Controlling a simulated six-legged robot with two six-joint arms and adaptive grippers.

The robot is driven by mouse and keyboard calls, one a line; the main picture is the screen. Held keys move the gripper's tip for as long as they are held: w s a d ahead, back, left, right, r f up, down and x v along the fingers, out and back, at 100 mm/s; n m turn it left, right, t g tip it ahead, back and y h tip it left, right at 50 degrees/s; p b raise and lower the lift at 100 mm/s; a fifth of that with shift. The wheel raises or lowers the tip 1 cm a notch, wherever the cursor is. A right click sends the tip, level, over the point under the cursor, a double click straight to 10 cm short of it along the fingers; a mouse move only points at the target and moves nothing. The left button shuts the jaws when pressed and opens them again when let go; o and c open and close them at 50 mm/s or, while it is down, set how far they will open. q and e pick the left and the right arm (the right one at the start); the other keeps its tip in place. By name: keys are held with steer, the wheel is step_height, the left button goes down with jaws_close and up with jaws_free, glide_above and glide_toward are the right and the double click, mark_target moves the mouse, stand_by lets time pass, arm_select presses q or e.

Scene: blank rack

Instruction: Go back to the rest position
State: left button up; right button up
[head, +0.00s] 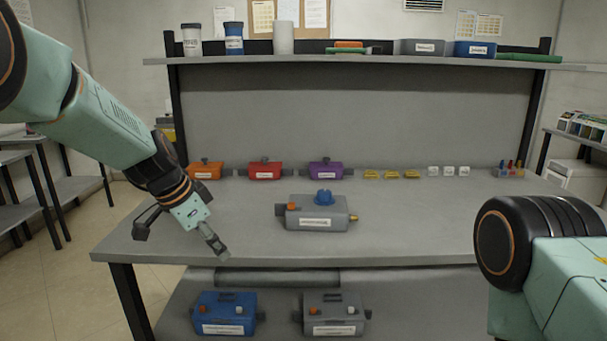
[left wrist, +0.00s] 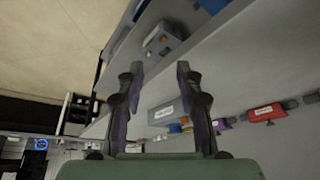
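My left gripper (head: 178,238) is open and empty, in front of and above the left part of the workbench (head: 400,215). In the left wrist view its two fingers (left wrist: 159,70) stand apart with nothing held between them. My right arm enters the head view at the right edge; its gripper is out of view. A grey box with a blue knob (head: 317,213) stands on the bench to the right of the left gripper, apart from it.
Orange (head: 205,171), red (head: 265,170) and purple (head: 325,170) boxes line the bench's back, with small yellow parts (head: 392,175) to their right. Blue (head: 224,313) and grey (head: 333,314) boxes sit on the lower shelf. The bench's front right is clear.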

arm_select(q)
steer(key=s+a+f+n+t+y, duration=0.1)
steer(key=s+a+f+n+y, duration=0.15)
steer(key=s+f+n, duration=0.6)
steer(key=s+a+f+n+y, duration=0.15)
steer(key=s+a+f, duration=0.3)
steer(key=f, duration=0.85)
steer(key=s+f+g, duration=0.1)
steer(key=s+f, duration=0.2)
steer(key=s, duration=0.7)
steer(key=s+d+f+g, duration=0.1)
steer(key=s+f+g, duration=0.1)
steer(key=s, duration=0.8)
steer(key=s+f+g, duration=0.1)
steer(key=s+f, duration=0.3)
steer(key=s, duration=0.6)
steer(key=shift+s+d+f+n, duration=0.2)
steer(key=shift+s+d+n, duration=0.1)
steer(key=shift+s+n, duration=0.1)
steer(key=shift+o, duration=0.2)
steer(key=shift+w, duration=0.15)
steer(key=shift+d, duration=0.1)
